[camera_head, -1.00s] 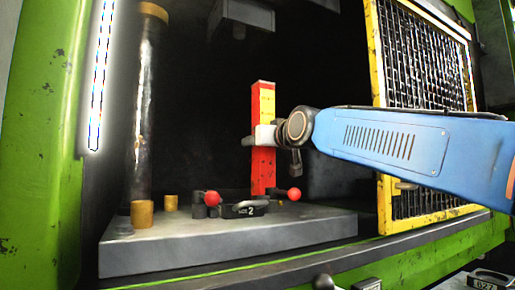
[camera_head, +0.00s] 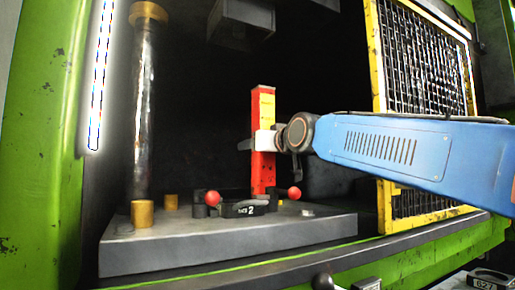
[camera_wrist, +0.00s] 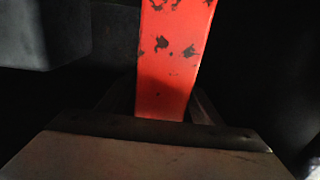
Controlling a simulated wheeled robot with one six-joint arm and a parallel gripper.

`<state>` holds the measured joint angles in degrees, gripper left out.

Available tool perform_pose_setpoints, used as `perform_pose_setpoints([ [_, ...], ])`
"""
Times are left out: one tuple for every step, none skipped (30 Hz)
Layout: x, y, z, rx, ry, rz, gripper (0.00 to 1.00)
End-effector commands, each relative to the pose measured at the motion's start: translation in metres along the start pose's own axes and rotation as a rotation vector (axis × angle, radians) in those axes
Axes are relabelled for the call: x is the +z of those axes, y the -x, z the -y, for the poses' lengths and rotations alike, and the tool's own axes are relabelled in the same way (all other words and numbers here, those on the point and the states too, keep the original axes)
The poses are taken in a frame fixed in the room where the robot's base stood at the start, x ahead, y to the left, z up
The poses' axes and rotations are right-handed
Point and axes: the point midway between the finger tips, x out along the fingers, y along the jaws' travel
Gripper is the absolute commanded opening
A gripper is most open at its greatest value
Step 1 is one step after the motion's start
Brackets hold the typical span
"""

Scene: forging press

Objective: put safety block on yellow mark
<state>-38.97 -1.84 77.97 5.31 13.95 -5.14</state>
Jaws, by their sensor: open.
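The safety block (camera_head: 263,167), a tall red bar with a yellow label on its upper front, stands upright on the grey press bed (camera_head: 170,255). Its foot is partly hidden behind a black bracket. My gripper (camera_head: 256,142) is open at about the block's mid-height, with its jaws around it. In the wrist view the block's chipped red face (camera_wrist: 172,65) rises from between the jaws. I cannot make out a yellow mark on the bed; the block and bracket may hide it.
A black bracket marked 2 (camera_head: 243,209) with red knobs (camera_head: 294,193) lies before the block. A yellow mesh guard (camera_head: 425,60) is at right. The right bed is mostly clear.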

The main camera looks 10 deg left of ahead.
Motion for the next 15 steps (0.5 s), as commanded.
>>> perform_pose_setpoints([
  [-0.003,0.0,0.0,0.0,0.0,-0.001,0.59],
  [-0.002,0.002,0.0,0.0,0.0,-0.001,0.59],
  [-0.002,0.006,0.0,0.0,0.0,-0.001,0.59],
  [-0.003,0.009,0.0,0.0,0.0,-0.001,0.59],
  [-0.003,0.012,0.0,0.0,0.0,-0.001,0.59],
  [-0.003,0.018,0.0,0.0,0.0,-0.002,0.59],
  [-0.003,0.022,0.0,0.0,0.0,-0.002,0.59],
  [-0.003,0.026,0.0,0.0,0.0,-0.002,0.59],
  [-0.003,0.033,0.0,0.0,0.0,-0.002,0.59],
  [-0.003,0.038,0.0,0.0,0.0,-0.002,0.59],
  [-0.003,0.043,0.0,0.0,0.0,-0.002,0.59],
  [-0.003,0.051,0.0,0.0,0.0,-0.002,0.59],
  [-0.003,0.056,0.0,-0.001,0.0,-0.002,0.59],
  [-0.003,0.06,0.0,-0.001,0.0,-0.002,0.59],
  [-0.003,0.068,0.0,-0.001,0.0,-0.002,0.59],
])
